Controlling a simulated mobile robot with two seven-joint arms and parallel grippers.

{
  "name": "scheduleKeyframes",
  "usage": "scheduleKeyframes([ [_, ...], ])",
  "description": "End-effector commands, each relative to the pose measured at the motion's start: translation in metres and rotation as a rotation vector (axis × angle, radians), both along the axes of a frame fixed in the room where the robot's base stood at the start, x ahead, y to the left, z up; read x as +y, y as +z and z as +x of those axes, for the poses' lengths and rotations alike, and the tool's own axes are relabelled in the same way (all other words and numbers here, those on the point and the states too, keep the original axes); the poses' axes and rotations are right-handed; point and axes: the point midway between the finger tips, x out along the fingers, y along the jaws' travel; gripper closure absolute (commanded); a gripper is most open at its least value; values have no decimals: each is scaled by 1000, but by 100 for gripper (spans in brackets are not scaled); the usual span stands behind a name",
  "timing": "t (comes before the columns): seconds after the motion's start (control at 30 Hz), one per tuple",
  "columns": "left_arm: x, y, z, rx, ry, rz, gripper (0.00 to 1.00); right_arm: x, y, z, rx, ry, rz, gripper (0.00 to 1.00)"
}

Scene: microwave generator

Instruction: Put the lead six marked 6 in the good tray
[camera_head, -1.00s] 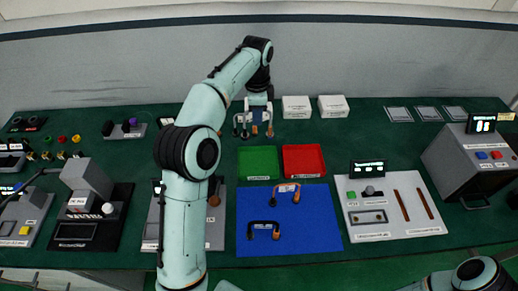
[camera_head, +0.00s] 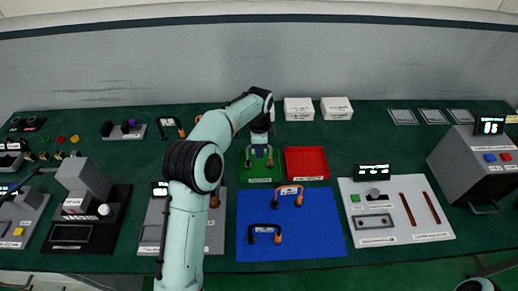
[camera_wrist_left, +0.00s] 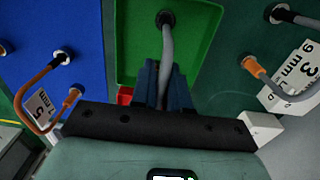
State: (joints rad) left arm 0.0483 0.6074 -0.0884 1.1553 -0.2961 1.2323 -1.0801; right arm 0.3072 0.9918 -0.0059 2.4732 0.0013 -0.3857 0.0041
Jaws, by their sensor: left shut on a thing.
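My left gripper (camera_head: 260,150) is shut on a lead (camera_head: 270,160) above the green tray (camera_head: 262,180). In the left wrist view, the blue fingers (camera_wrist_left: 163,88) grip a grey cable (camera_wrist_left: 168,50) with a dark plug end over the green tray (camera_wrist_left: 135,45). No number on the held lead can be read. I cannot tell whether its ends touch the tray floor. My right gripper is out of view.
The red tray (camera_head: 306,163) stands right of the green one. Two labelled leads (camera_head: 287,192) (camera_head: 265,232) lie on the blue mat (camera_head: 325,235). Another lead (camera_head: 172,124) lies at the back left. White boxes (camera_head: 299,108) stand behind the trays.

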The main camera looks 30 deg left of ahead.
Motion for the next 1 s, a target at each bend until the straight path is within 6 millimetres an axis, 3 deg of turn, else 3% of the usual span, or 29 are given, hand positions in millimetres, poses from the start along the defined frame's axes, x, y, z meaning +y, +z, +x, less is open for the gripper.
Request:
scheduleKeyframes([
  [0.3,0,-1,1,-1,0,0,100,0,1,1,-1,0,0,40],
  [0.33,0,-2,1,-1,0,1,82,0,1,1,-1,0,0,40],
  [0.4,0,-2,1,-2,0,0,60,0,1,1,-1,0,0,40],
  [0.77,0,2,1,-2,0,0,60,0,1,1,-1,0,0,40],
  [1.0,0,44,2,-8,0,1,60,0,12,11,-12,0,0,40],
])
